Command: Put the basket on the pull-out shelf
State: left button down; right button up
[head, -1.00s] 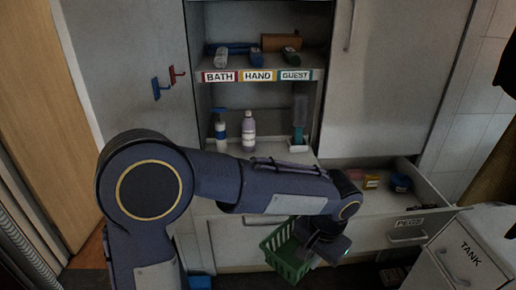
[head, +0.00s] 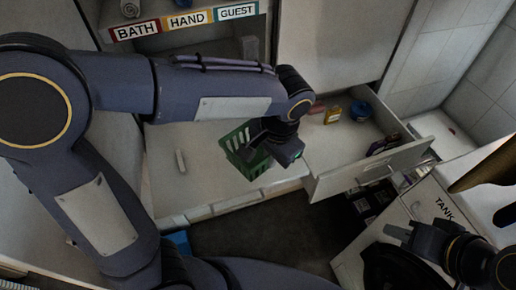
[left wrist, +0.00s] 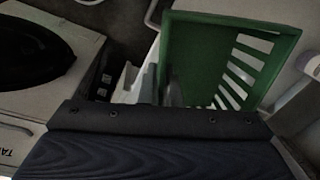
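The green slatted basket (head: 237,143) is in the middle of the head view, in front of or over a pale panel. It fills the upper right of the left wrist view (left wrist: 190,58), tilted there. My left gripper (head: 277,147) is at the basket's right side. Its fingers (left wrist: 163,88) are at the basket's near wall in the left wrist view, and it appears shut on it. I cannot clearly pick out the pull-out shelf; my left arm covers much of the cabinet. My right gripper (head: 398,236) is at the lower right, apart from the basket; its opening is unclear.
A white TANK cabinet (head: 432,200) stands at lower right. The labelled BATH, HAND and GUEST shelf (head: 187,22) is above. Dark floor (head: 270,225) lies below.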

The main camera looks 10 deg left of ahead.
pick_arm(q)
jog(key=w+a+f, duration=0.1)
jog(key=w+f, duration=0.3)
jog(key=w+a+f, duration=0.1)
jog(key=w+f, duration=0.1)
jog(key=shift+a+f+p, duration=0.15)
jog(key=shift+a+p, duration=0.15)
jog(key=shift+w+a+f, duration=0.1)
jog(key=shift+w+f, duration=0.05)
jog(key=shift+f, duration=0.8)
jog(key=shift+w+f, duration=0.15)
jog(key=shift+f, duration=0.75)
jog(key=shift+f, duration=0.15)
jog(key=c, duration=1.6)
grip_release()
jog(key=shift+c, duration=0.2)
jog(key=r, duration=0.8)
jog(key=d+r, duration=0.1)
jog(key=r, duration=0.3)
jog(key=shift+s+d+r, duration=0.1)
jog(key=shift+s+r, duration=0.1)
jog(key=shift+s, duration=0.2)
